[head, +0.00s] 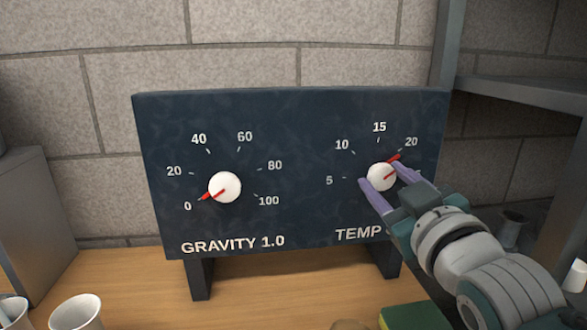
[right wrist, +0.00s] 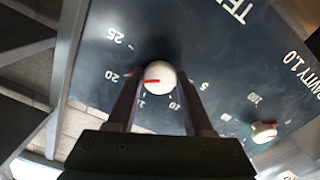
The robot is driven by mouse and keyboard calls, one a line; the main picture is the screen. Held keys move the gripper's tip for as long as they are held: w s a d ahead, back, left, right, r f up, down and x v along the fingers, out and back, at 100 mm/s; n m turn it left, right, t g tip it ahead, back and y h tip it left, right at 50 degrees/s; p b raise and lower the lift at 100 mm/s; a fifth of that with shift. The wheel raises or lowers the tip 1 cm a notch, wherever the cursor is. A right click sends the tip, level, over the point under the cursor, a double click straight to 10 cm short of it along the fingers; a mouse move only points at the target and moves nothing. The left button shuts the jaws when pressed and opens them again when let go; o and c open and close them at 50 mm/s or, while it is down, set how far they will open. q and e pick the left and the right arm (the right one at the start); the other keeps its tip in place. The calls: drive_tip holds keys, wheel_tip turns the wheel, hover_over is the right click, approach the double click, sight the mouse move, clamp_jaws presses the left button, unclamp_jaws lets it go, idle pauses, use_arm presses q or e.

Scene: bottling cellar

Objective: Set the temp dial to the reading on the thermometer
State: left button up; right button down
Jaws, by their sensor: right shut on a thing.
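The temp dial is a white round knob (head: 380,177) with a red pointer on the right of a dark blue panel (head: 290,120). Its pointer is up and to the right, close to the 20 mark. My right gripper (head: 384,173) is shut on this knob, with one purple finger on each side. The right wrist view also shows the knob (right wrist: 158,77) between the fingers (right wrist: 158,84), its red pointer toward the left. The gripper hides part of the TEMP label and the number after it. No thermometer is visible in either view. My left gripper is not in view.
The gravity dial (head: 224,187) is left on the same panel, its pointer near 0. A white cup (head: 76,312) and a green and yellow block (head: 412,317) are at the front of the wooden bench (head: 140,280). Grey metal shelving (head: 520,92) stands at the right.

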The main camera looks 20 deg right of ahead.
drive_tip(key=m+p, duration=0.2)
drive_tip(key=m, duration=0.3)
drive_tip(key=shift+r+m, duration=0.1)
drive_tip(key=shift+m, duration=0.2)
drive_tip(key=shift+m+p, duration=0.35)
drive_tip(key=shift+m, duration=1.35)
drive_tip(key=shift+c, duration=1.5)
unclamp_jaws()
drive_tip(key=v, duration=1)
drive_tip(key=shift+p, duration=0.3)
drive_tip(key=shift+d, duration=0.1)
